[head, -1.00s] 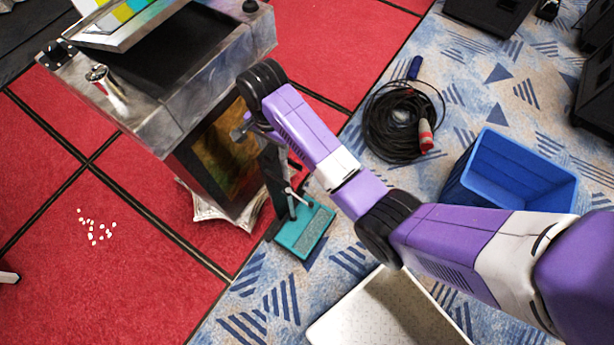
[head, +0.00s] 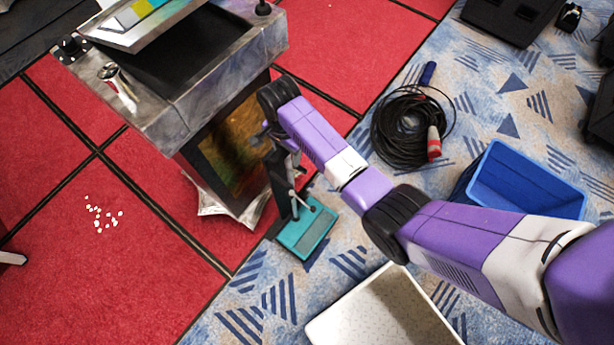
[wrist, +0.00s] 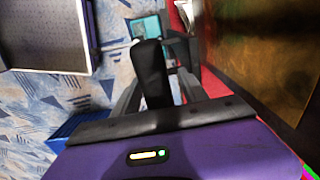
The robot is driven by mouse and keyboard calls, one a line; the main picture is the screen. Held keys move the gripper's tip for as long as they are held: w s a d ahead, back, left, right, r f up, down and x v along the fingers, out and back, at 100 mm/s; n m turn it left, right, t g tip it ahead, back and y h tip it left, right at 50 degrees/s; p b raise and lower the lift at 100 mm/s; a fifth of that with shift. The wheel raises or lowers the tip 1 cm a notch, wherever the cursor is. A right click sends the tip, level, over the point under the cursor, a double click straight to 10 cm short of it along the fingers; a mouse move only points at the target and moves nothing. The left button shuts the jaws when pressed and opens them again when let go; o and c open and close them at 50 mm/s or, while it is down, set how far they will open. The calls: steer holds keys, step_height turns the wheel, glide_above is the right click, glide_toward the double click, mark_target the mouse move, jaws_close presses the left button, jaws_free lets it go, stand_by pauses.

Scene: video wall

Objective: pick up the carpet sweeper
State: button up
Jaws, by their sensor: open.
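The carpet sweeper (head: 307,232) stands on the blue patterned carpet beside the arcade-like cabinet. Its teal head is flat on the floor and its thin stick rises toward my gripper. In the wrist view its teal head (wrist: 145,27) shows at the top, with a black handle grip (wrist: 152,75) in front of it. My gripper (wrist: 158,88) is open, with dark fingers on either side of the black grip; I cannot tell whether they touch it. In the head view my arm partly hides the gripper and upper handle.
A white bin (head: 340,320), a blue crate (head: 525,180) and a coiled black cable (head: 400,135) lie to the right. White bits (head: 104,215) are scattered on the red carpet.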

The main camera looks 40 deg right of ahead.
steer(key=shift+f, duration=0.15)
steer(key=shift+c, duration=0.2)
jaws_close()
steer(key=shift+w+r, duration=0.1)
steer(key=shift+r, duration=0.15)
